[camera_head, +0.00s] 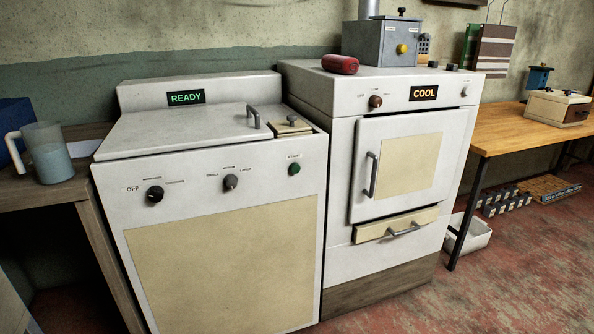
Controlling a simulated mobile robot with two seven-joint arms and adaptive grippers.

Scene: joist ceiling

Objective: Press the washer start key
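The washer (225,260) is the white top-loading machine at the left centre, with a beige front panel. Its display (186,98) reads READY in green. The start key (294,169) is a round green button at the right of its front face, with a small label above it. Two dark knobs sit left of the key: one (155,194) beside the word OFF and one (231,182) in the middle. The lid (185,128) with its grey handle (253,117) looks closed. Neither gripper is in view.
A dryer-like machine (343,265) showing COOL stands right of the washer, its door closed. A red cylinder (340,64) and grey box (383,43) sit on top. A jug (47,152) stands on the left table. A wooden table (510,130) is at right. Floor in front is clear.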

